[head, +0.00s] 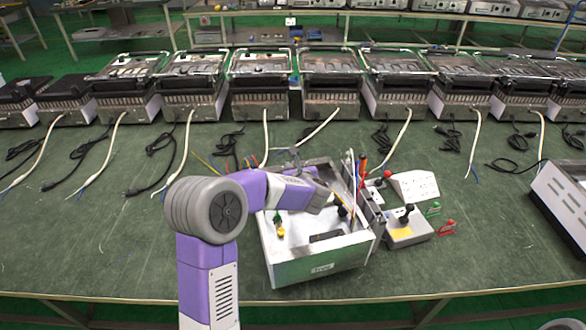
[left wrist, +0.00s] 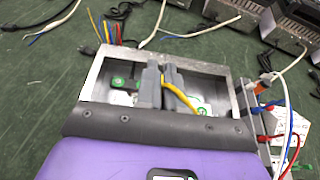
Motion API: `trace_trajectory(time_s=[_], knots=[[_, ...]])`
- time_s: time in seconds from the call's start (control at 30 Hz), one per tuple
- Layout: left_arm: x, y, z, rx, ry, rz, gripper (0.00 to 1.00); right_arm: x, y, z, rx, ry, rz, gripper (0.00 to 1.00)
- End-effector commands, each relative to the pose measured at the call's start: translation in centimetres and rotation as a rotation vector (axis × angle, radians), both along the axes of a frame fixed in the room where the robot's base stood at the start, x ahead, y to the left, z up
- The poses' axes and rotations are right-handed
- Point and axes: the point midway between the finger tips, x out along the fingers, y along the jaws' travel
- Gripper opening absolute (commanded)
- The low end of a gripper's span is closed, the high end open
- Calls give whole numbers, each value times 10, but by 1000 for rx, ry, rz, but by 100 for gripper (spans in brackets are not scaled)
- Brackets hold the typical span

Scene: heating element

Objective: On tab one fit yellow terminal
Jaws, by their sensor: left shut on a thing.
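My left gripper (head: 334,203) reaches into an open metal box (head: 318,268) on the green table. In the left wrist view its two grey fingers (left wrist: 161,88) are close together. A yellow lead (left wrist: 178,92) comes out from between them and bends down to the right, so the gripper appears shut on the yellow terminal. The terminal's end is hidden by the fingers, and I cannot make out tab one. A green round part with a black piece (left wrist: 122,84) lies inside the box, left of the fingers. My right gripper is not in view.
Red, blue and white wires (left wrist: 290,145) rise at the box's right side. Several grill units (head: 262,88) with cables line the back. The table's left front is clear.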

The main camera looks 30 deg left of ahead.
Motion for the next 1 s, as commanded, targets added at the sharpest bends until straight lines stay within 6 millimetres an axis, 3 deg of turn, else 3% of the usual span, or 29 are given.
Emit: trace_trajectory(time_s=[0.3, 0.67, 1.0], knots=[[-1, -2, 0, 2, -3, 6, 0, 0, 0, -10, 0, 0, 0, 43], [-1, -1, -33, 2, -2, 6, 0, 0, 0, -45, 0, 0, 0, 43], [-1, -1, -55, 2, 0, 6, 0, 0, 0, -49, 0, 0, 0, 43]])
